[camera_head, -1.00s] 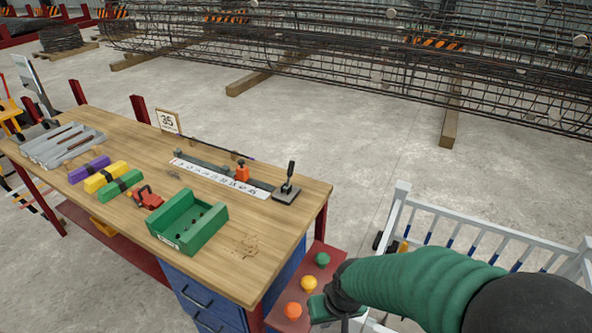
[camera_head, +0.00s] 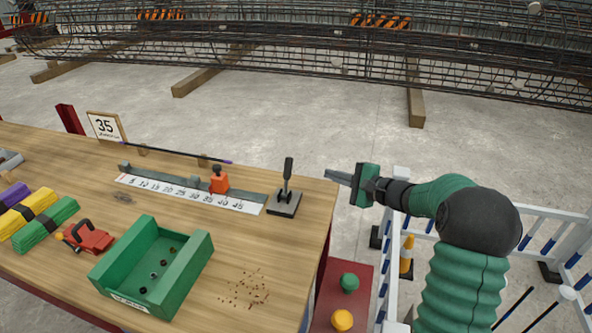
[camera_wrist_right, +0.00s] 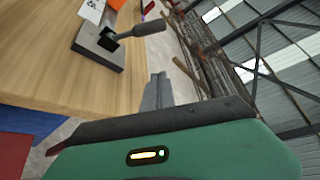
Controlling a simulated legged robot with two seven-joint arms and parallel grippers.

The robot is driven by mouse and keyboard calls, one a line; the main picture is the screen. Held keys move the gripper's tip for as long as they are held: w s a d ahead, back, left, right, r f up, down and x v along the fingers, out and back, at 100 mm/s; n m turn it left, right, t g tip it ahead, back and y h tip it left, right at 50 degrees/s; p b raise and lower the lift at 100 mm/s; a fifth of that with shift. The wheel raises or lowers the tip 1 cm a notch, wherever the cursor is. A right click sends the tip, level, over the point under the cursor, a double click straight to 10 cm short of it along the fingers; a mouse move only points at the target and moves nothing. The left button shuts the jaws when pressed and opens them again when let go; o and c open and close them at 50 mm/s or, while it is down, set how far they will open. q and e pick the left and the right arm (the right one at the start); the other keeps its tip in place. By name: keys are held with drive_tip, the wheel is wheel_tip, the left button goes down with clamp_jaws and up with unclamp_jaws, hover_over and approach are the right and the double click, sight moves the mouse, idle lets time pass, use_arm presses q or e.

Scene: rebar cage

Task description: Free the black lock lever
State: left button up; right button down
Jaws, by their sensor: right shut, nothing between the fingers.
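The black lock lever (camera_head: 287,174) stands nearly upright on a dark square base plate (camera_head: 284,204), at the right end of the measuring rail on the bench. In the right wrist view the lever (camera_wrist_right: 148,28) and its base (camera_wrist_right: 98,46) lie beyond the fingers, towards the upper left. An orange stop block (camera_head: 218,181) sits on the rail above the white number scale (camera_head: 190,194). My right gripper (camera_head: 332,175) is shut and empty, to the right of the lever and apart from it, with its fingers pointing left over the bench's right edge. My left gripper is out of view.
A green bin (camera_head: 149,269) with a few small dark pieces stands at the bench front. A red tool (camera_head: 88,237) and coloured bundles (camera_head: 45,222) lie left of it. A sign reading 35 (camera_head: 105,127) stands behind. White railing (camera_head: 545,232) is right of the bench.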

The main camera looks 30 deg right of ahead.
sight(287, 177)
drive_tip(key=w, duration=0.1)
drive_tip(key=w+a, duration=0.1)
drive_tip(key=w+a+f, duration=0.1)
drive_tip(key=w, duration=0.1)
drive_tip(key=shift+a, duration=0.15)
drive_tip(key=x, duration=0.6)
drive_tip(key=shift+w+f+b, duration=0.15)
drive_tip(key=shift+w+b, duration=0.1)
drive_tip(key=shift+b, duration=0.05)
drive_tip(key=s+a+r, duration=0.2)
drive_tip(key=a, duration=0.1)
drive_tip(key=shift+r, duration=0.1)
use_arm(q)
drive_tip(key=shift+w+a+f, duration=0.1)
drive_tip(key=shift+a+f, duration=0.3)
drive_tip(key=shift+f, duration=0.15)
use_arm(e)
drive_tip(key=shift+w, duration=0.1)
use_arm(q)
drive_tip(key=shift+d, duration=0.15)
use_arm(e)
drive_tip(key=shift+d+f, duration=0.2)
